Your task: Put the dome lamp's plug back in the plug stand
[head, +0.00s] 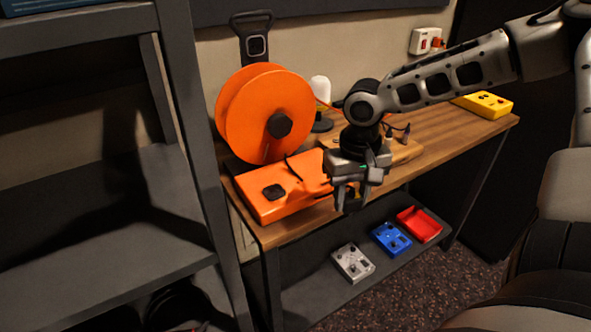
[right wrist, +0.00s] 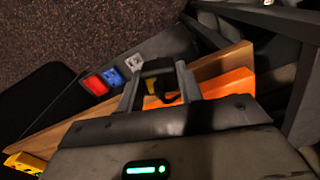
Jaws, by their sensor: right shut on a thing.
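My right gripper (head: 350,203) hangs over the front edge of the wooden desk, right of the orange box. Its fingers are closed around a small dark thing (right wrist: 160,72) with a bit of yellow by it; it may be the plug, but its shape is unclear. The dome lamp (head: 319,88) has a white dome and a dark base and stands at the back of the desk, beside the orange reel. An orange cord shows right of the lamp. I cannot pick out the plug stand with certainty. My left gripper is out of view.
The large orange reel (head: 265,112) and orange box (head: 265,207) fill the desk's left end. A wooden board (head: 405,153) lies behind my gripper; a yellow box (head: 484,104) is at the far right. The lower shelf holds grey (head: 353,262), blue (head: 391,238) and red (head: 419,224) boxes.

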